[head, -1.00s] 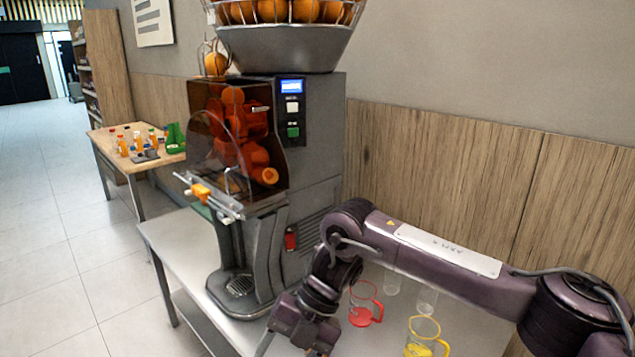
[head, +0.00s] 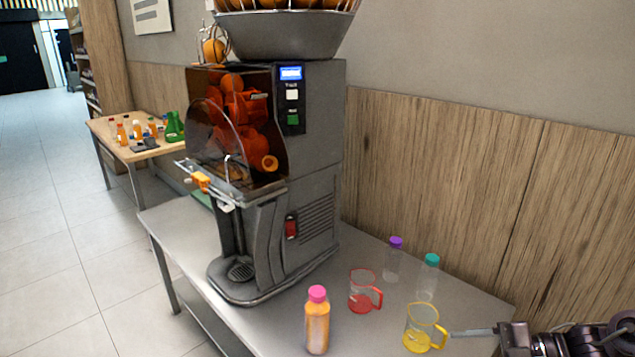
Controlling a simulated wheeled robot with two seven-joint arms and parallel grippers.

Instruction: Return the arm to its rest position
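My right arm reaches in at the lower right edge, and its gripper (head: 474,333) points left over the table's right end. One thin grey finger shows beside the yellow cup, and whether the gripper is open or shut is unclear. It appears to hold nothing. A pink-capped bottle of orange juice (head: 317,322) stands upright on the table, well apart from the gripper. The orange juicer (head: 315,160) stands behind it to the left. My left gripper is not in view.
A red cup (head: 362,291) and a yellow cup (head: 419,328) stand on the grey table (head: 262,318). Purple-capped (head: 392,262) and teal-capped (head: 428,280) clear bottles stand near the wall. A wooden side table (head: 110,141) holds several bottles at the far left.

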